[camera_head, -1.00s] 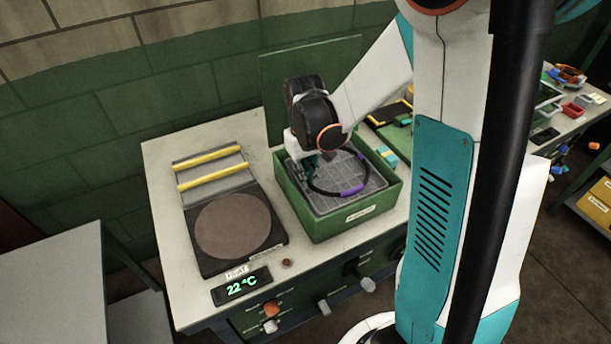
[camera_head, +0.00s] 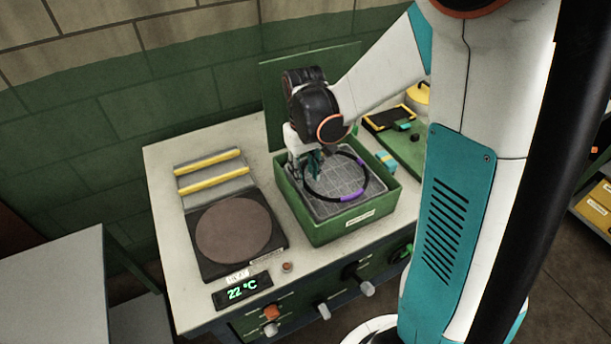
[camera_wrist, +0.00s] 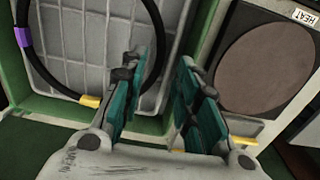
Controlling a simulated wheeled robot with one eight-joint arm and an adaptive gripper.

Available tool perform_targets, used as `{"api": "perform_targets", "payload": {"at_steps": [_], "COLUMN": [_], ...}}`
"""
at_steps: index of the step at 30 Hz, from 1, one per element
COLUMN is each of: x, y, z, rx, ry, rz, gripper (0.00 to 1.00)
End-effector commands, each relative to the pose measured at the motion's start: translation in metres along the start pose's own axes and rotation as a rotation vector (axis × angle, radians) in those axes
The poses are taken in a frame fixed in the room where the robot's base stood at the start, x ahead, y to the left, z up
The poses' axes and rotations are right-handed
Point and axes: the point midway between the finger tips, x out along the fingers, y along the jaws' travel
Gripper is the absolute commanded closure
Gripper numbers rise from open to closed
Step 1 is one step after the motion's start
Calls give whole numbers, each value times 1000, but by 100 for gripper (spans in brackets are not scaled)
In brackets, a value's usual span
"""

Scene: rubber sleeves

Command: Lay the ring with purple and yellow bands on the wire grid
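The dark ring (camera_head: 367,183) with purple bands lies in the green box, looking flat on the pale wire grid (camera_head: 338,180). In the wrist view the ring (camera_wrist: 163,60) shows a purple band at left and a yellow band (camera_wrist: 90,101) near the box's edge. My gripper (camera_head: 315,172) is at the ring's left side, low in the box. In the wrist view my gripper (camera_wrist: 168,60) has its teal fingers apart, with a gap between them. The ring passes behind the left finger and through the gap's far end; neither finger visibly clamps it.
The green box (camera_head: 347,228) has an upright lid (camera_head: 280,90) behind it. A hot plate with a brown disc (camera_head: 234,231) and a rack with yellow bars (camera_head: 208,161) stand left. A display (camera_head: 242,291) reads 22 °C. A green board (camera_head: 405,150) is at right.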

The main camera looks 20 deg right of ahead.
Motion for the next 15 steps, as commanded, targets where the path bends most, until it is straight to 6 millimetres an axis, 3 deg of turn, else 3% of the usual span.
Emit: {"api": "perform_targets", "payload": {"at_steps": [1,6,15], "x": [-15,-50,-84], "y": [0,0,0], "z": [0,0,0], "rx": [0,0,0], "ry": [0,0,0], "rz": [0,0,0], "gripper": [71,71,71]}}
